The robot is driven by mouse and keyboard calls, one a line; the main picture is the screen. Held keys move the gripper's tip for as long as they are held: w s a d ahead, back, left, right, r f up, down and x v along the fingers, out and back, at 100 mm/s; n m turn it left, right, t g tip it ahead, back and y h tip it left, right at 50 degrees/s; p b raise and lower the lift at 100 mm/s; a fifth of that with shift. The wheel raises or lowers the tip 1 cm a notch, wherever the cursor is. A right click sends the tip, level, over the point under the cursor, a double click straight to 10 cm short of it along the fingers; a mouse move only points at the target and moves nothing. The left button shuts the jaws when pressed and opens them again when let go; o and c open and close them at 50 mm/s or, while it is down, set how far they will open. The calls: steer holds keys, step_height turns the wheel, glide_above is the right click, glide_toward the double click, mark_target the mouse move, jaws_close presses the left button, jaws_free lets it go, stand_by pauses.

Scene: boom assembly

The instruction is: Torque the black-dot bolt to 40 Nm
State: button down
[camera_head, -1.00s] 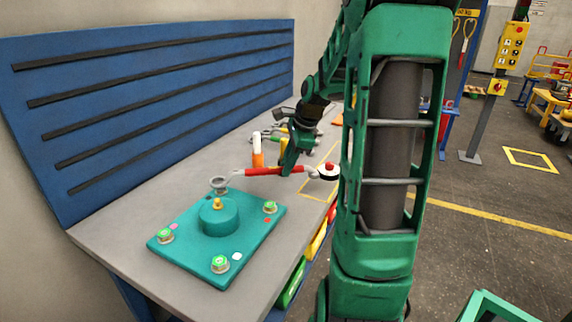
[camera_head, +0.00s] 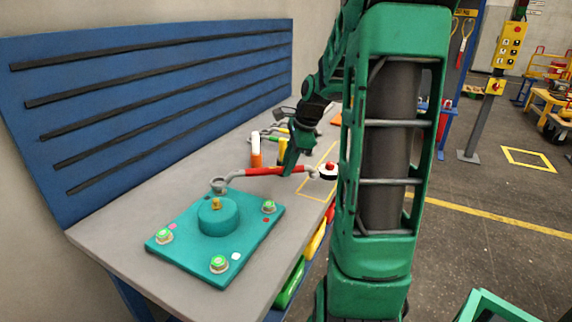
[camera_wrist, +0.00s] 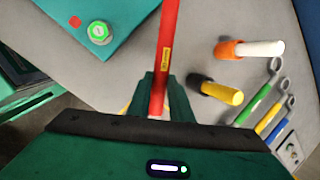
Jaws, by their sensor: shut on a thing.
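A teal plate (camera_head: 190,262) with a round raised hub (camera_head: 218,217) lies on the workbench. Bolts with green-marked tops stand at its left (camera_head: 164,237), front (camera_head: 219,264) and right (camera_head: 269,207) corners, beside pink, white and red dots. My gripper (camera_head: 291,168) is shut on the red handle of a wrench (camera_head: 262,171), also in the wrist view (camera_wrist: 166,55). The wrench's grey left end is at the far bolt; whether it is seated is unclear. The wrist view shows the red-dot bolt (camera_wrist: 99,32).
A red-topped black-and-white round thing (camera_head: 328,171) is by the wrench's right end. A blue slotted panel (camera_head: 150,100) backs the bench.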

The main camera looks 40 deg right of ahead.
steer(key=shift+f, duration=1.15)
stand_by(1.1)
steer(key=shift+s+a+m+h, duration=0.3)
steer(key=shift+s+a+m, duration=0.55)
steer(key=shift+s, duration=0.25)
steer(key=shift+s+a, duration=0.1)
steer(key=shift+a, duration=0.1)
steer(key=shift+s+a+m+h, duration=0.3)
steer(key=shift+s+a+m, duration=0.55)
steer(key=shift+s+a, duration=0.1)
stand_by(0.3)
steer(key=shift+s+a+m, duration=0.35)
steer(key=shift+s+a, duration=0.05)
steer(key=shift+a, duration=0.2)
steer(key=shift+s+a+m, duration=0.35)
steer(key=shift+s+a, duration=0.05)
steer(key=shift+a, duration=0.2)
